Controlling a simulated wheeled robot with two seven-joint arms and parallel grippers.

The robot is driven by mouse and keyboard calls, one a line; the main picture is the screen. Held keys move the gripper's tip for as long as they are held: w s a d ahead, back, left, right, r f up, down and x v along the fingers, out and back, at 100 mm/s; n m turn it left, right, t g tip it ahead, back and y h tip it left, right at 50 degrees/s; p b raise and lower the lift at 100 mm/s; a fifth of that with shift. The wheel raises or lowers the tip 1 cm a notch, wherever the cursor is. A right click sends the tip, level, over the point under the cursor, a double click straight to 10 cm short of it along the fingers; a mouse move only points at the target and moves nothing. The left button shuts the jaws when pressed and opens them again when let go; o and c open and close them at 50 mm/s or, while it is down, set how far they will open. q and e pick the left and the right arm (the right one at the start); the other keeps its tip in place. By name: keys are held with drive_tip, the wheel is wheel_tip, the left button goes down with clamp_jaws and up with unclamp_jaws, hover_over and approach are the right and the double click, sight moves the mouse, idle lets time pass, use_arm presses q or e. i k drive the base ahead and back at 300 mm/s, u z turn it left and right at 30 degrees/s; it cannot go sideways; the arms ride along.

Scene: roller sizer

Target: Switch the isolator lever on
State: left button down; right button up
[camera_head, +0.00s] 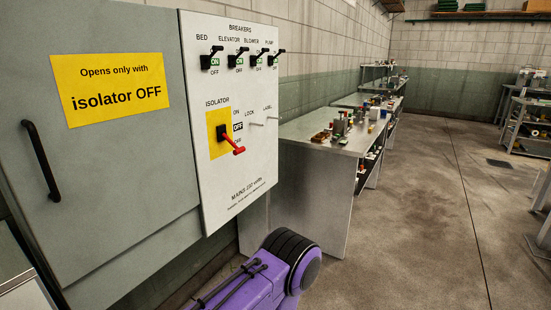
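The isolator lever (232,145) is a red handle on a black pivot, mounted on a yellow plate (214,121) on the white breaker panel (231,187). Nothing touches the lever. A purple and black link of my own arm shows at the bottom centre, below the panel. Neither of my grippers is in view.
Several black breaker levers (239,58) sit in a row above the isolator. To the left is a grey cabinet door (115,190) with a black handle (41,160) and a yellow sign (111,88). A metal workbench (306,142) with small items stands right of the panel. The floor beyond is open.

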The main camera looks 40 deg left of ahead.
sight(238, 150)
drive_tip(key=u, duration=0.15)
drive_tip(key=i, duration=0.8)
drive_tip(key=u, duration=0.75)
drive_tip(key=i, duration=0.35)
drive_tip(key=u, duration=0.25)
